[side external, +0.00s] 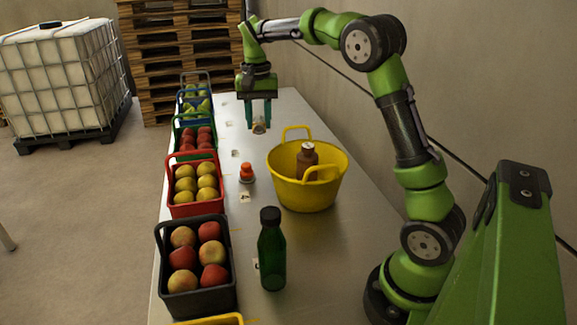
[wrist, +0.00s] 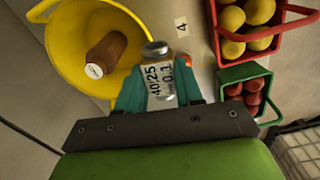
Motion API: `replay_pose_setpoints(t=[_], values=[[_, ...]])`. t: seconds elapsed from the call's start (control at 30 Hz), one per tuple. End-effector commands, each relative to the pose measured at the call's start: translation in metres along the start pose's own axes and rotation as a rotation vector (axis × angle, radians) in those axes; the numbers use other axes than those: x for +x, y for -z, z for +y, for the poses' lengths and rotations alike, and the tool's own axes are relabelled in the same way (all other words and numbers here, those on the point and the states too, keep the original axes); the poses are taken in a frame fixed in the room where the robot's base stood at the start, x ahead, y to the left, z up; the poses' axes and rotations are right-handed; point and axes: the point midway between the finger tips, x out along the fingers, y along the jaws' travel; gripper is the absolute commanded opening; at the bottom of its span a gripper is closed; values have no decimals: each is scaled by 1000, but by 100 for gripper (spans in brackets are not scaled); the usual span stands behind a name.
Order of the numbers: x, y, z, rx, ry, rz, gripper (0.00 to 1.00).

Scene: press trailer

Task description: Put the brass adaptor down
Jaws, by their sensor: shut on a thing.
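My gripper (side external: 261,125) is shut on the brass adaptor (side external: 259,127), a small metallic piece low between the teal fingertips. In the wrist view my gripper (wrist: 160,88) holds the adaptor (wrist: 155,48) by its middle. A pale label reading 40/25 and 0.1 faces the camera, and rounded metal ends show above and below it. The adaptor is over the far part of the grey table (side external: 345,234), beyond the yellow tub. I cannot tell how large the gap to the table is.
A yellow tub (side external: 290,190) holds a brown bottle (side external: 307,155). A green bottle (side external: 271,252) and an orange-topped item (side external: 246,172) stand on the table. Fruit crates, including a red one (side external: 194,208) and a black one (side external: 197,285), line the left edge. Number cards (wrist: 181,27) lie beside them.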

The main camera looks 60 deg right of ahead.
Motion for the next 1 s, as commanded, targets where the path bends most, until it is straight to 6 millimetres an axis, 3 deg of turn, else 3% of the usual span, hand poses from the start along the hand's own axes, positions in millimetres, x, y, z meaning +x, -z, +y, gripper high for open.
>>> replay_pose_setpoints(t=[0.03, 0.2, 0.4, 0.8, 0.93, 1.0], values=[[0, 24, 13, 55, -2, 2, 1], [-2, 96, 67, 235, -4, 0, 1], [1, 154, 134, 405, -1, 1, 1], [10, 196, 219, 579, 5, 5, 1], [14, 203, 241, 620, 6, 7, 1], [19, 202, 240, 618, 7, 3, 1]])
